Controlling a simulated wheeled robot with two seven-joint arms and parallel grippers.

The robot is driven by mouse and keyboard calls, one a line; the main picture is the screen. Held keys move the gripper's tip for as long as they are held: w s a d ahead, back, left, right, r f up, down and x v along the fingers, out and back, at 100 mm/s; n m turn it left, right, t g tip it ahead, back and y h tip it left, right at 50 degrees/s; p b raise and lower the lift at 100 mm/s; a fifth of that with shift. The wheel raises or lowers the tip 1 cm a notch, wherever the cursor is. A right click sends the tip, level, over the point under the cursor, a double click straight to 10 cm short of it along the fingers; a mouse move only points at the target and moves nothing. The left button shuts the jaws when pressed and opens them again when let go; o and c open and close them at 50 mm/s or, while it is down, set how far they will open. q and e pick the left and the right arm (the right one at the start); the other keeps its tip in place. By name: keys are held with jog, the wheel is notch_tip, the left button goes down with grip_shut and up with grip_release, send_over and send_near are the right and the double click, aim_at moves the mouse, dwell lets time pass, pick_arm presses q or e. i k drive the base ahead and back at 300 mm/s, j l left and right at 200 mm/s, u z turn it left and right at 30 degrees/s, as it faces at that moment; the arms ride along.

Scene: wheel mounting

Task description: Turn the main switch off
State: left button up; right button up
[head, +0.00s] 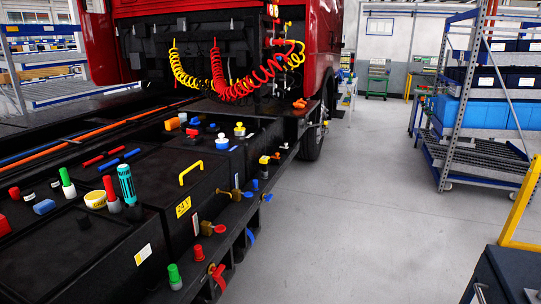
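The black truck chassis (150,170) runs from the lower left to the red cab (325,45). Several coloured knobs and valves line its right side. Neither of my grippers shows in the head view.
Red and yellow coiled hoses (240,85) hang behind the cab. A wheeled rack (480,155) with blue crates is at the right. A dark case (510,275) is at the lower right. Grey floor (350,200) between is clear.

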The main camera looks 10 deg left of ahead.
aim_at(193, 133)
jog(key=i+l+u, duration=0.2)
jog(key=i+u, duration=0.15)
jog(key=i+l+u, duration=0.7)
jog(key=i+l, duration=0.3)
jog(key=l, duration=0.15)
jog(key=i+l, duration=0.3)
jog(key=l, duration=0.15)
jog(key=i+l+z, duration=0.1)
jog(key=i+l, duration=0.2)
jog(key=l, duration=0.2)
